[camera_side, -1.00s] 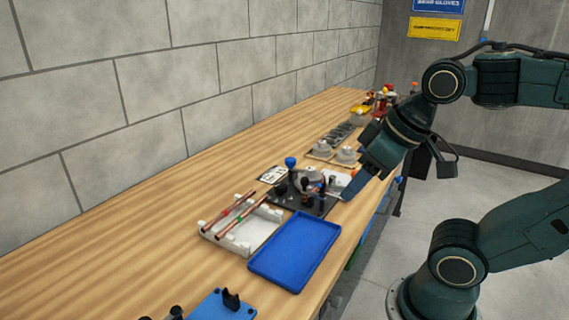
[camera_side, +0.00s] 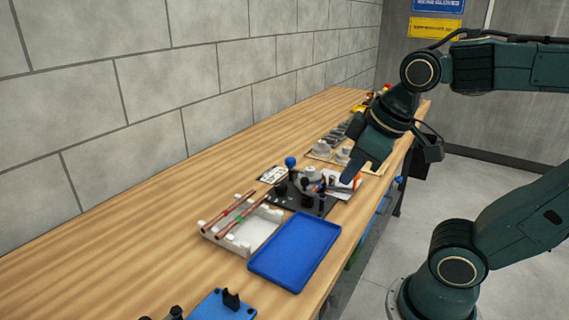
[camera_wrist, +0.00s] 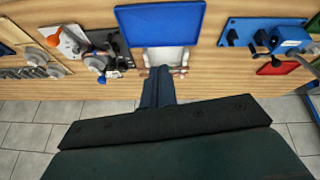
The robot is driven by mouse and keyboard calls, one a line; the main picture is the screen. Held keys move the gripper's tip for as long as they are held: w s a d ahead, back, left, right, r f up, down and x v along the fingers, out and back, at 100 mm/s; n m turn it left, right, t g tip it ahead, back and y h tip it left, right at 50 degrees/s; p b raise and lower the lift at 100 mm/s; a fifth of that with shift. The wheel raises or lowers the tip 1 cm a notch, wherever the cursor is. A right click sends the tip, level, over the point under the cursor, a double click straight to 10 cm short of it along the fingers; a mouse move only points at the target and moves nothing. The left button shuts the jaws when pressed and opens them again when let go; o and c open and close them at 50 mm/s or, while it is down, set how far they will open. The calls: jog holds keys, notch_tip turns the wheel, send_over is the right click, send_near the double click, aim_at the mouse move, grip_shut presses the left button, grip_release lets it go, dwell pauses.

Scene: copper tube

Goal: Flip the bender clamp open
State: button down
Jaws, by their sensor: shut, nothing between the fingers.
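The bender (camera_side: 302,192) is a dark plate with a grey round former, small black parts and a blue ball knob (camera_side: 290,161); it stands mid-bench in the side view. It also shows at the left of the wrist view (camera_wrist: 103,56). The clamp is too small to tell whether it is open or closed. My gripper (camera_side: 348,180) points down, near the bender's right side in the side view, apart from the bender as far as I can see. Its fingers (camera_wrist: 157,84) look shut and empty in the wrist view.
A white rack (camera_side: 262,232) with two copper tubes (camera_side: 227,213) and an empty blue tray (camera_side: 295,250) stand in front of the bender. A blue fixture (camera_side: 222,306) is at the near edge. Grey round parts (camera_side: 320,148) lie behind. The bench's left side is clear.

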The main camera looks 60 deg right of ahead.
jog(key=w+d+f+n+g+h, duration=0.2)
jog(key=w+n, duration=0.6)
jog(key=w+d+f+n+g+h, duration=0.2)
jog(key=w+n+g, duration=0.1)
jog(key=w+n, duration=0.5)
jog(key=shift+w+d+f, duration=0.3)
jog(key=shift+w+f, duration=0.05)
jog(key=shift+w, duration=0.3)
jog(key=shift+d+f, duration=0.1)
jog(key=shift+f, duration=0.05)
jog(key=shift+d+f, duration=1.25)
jog(key=shift+f, duration=0.25)
jog(key=shift+d+f, duration=1.3)
jog(key=shift+f, duration=0.2)
jog(key=shift+d+f, duration=1.25)
jog(key=shift+f, duration=0.25)
